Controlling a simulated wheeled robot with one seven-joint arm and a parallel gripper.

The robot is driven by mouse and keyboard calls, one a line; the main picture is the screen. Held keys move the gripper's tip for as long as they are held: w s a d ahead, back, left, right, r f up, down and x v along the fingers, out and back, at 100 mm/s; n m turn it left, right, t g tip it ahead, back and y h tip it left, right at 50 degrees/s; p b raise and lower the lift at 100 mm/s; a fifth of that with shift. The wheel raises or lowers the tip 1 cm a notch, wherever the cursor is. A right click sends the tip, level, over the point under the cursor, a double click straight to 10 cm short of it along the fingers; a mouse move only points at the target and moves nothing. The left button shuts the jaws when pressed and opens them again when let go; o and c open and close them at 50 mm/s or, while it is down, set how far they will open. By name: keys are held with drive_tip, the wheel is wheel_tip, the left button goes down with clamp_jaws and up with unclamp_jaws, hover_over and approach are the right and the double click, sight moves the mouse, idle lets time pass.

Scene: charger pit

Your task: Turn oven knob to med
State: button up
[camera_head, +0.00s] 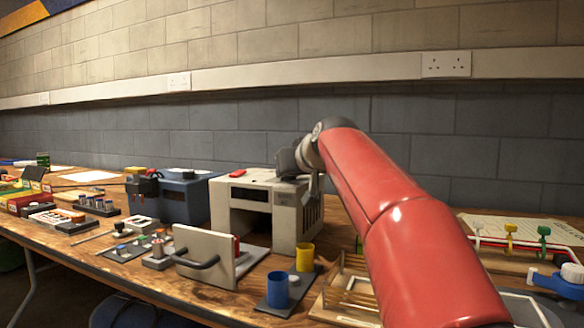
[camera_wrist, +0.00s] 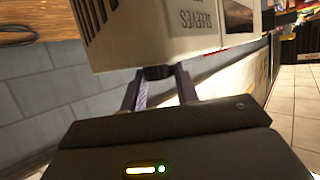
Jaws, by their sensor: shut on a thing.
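The oven (camera_head: 229,220) is a beige box with an open front, standing on the workbench. Its door (camera_head: 208,247) with a dark handle is open in front of it. In the wrist view my gripper (camera_wrist: 160,86) is shut on a dark knob (camera_wrist: 157,72) at the edge of the beige oven body (camera_wrist: 150,38), which appears upside down there. The knob's marks and setting are not visible.
A blue cup (camera_head: 277,291) and a yellow cup (camera_head: 305,258) stand on a dark mat before the oven. A blue-grey machine (camera_head: 185,198) stands to its left. A wooden rack (camera_head: 350,290) lies near my arm. A block wall (camera_head: 230,125) is behind.

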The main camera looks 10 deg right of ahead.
drive_tip(key=m+h, duration=0.1)
drive_tip(key=m+h+p, duration=0.1)
drive_tip(key=shift+a+h, duration=0.35)
drive_tip(key=shift+h, duration=0.05)
drive_tip(key=m+h, duration=0.1)
drive_tip(key=h, duration=0.1)
drive_tip(key=m+h, duration=0.1)
drive_tip(key=m, duration=0.1)
drive_tip(key=shift+a+f+m+h+b, duration=0.2)
drive_tip(key=shift+m+h+b, duration=0.1)
drive_tip(key=shift+h+b, duration=0.1)
drive_tip(key=m+g+h, duration=0.2)
drive_tip(key=h, duration=0.1)
drive_tip(key=shift+w+r+m, duration=0.15)
drive_tip(key=shift+r+m, duration=0.05)
drive_tip(key=shift+m, duration=0.2)
drive_tip(key=shift+a+m+g+h+p, duration=0.1)
drive_tip(key=shift+m+g+h+p, duration=0.25)
drive_tip(key=shift+m+h, duration=0.2)
drive_tip(key=shift+f+m+g, duration=0.1)
drive_tip(key=shift+m+g, duration=0.15)
drive_tip(key=o, duration=1)
drive_tip(key=shift+c, duration=0.2)
